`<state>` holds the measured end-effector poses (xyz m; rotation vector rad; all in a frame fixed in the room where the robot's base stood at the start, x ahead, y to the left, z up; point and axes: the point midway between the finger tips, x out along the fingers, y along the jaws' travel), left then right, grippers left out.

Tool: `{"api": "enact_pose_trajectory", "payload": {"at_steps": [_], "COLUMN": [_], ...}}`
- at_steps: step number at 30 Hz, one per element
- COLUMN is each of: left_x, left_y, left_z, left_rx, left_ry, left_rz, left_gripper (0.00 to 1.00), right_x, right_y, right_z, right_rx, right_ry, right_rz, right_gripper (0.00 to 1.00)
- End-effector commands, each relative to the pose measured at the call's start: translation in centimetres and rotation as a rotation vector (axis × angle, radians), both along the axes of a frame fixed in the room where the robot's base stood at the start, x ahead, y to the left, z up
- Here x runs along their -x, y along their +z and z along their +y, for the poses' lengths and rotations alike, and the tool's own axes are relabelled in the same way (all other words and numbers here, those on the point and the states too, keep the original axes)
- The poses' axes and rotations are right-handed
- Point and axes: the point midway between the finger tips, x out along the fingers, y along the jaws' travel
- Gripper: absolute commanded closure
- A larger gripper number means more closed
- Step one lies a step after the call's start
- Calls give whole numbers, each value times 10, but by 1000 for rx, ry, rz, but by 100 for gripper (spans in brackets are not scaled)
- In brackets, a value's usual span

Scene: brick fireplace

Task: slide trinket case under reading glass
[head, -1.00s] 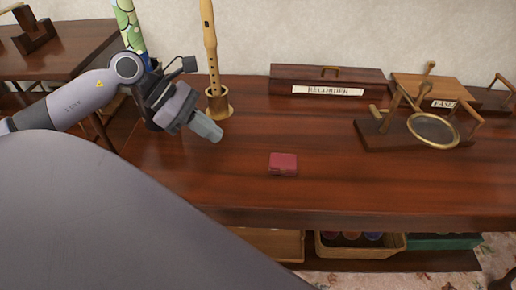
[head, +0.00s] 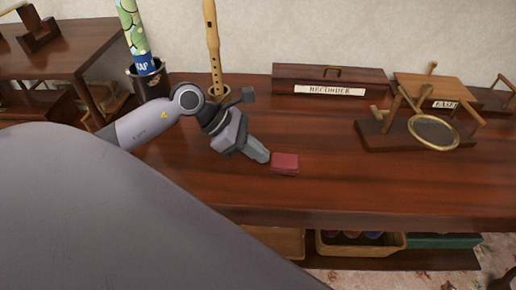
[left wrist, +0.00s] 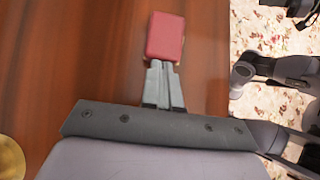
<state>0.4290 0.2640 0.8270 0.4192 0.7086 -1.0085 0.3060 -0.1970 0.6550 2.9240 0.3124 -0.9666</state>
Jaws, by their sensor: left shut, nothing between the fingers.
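The trinket case is a small dark red box (head: 285,164) lying flat on the wooden table. The reading glass, a round brass-rimmed lens (head: 433,132), sits on a wooden stand (head: 385,135) at the right, well apart from the case. My left gripper (head: 264,157) is shut and empty, its fingertips at the left side of the case. In the left wrist view the case (left wrist: 165,37) lies just ahead of the shut fingertips (left wrist: 161,66); whether they touch it I cannot tell.
A recorder (head: 212,45) stands upright in a holder behind my left arm. The tabletop between the case and the stand is clear. The front edge (head: 380,215) is near.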

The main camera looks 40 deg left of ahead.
Motion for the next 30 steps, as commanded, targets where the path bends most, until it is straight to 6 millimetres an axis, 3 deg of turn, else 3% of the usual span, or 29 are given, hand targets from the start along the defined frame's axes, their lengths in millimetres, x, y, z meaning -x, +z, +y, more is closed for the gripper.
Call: {"api": "enact_pose_trajectory", "payload": {"at_steps": [14,30], "left_x": [-4,-49], "left_y": [0,-1], "left_z": [-7,-89], "left_rx": [3,5], "left_ry": [1,-2], "left_rz": [-1,-4], "left_gripper": [100,100], "right_x": [0,-1], "right_y": [-3,-13], "right_z": [-2,4], "right_rx": [3,-7], "right_ry": [-2,9], "right_rz": [2,5], "right_gripper": [100,100]}}
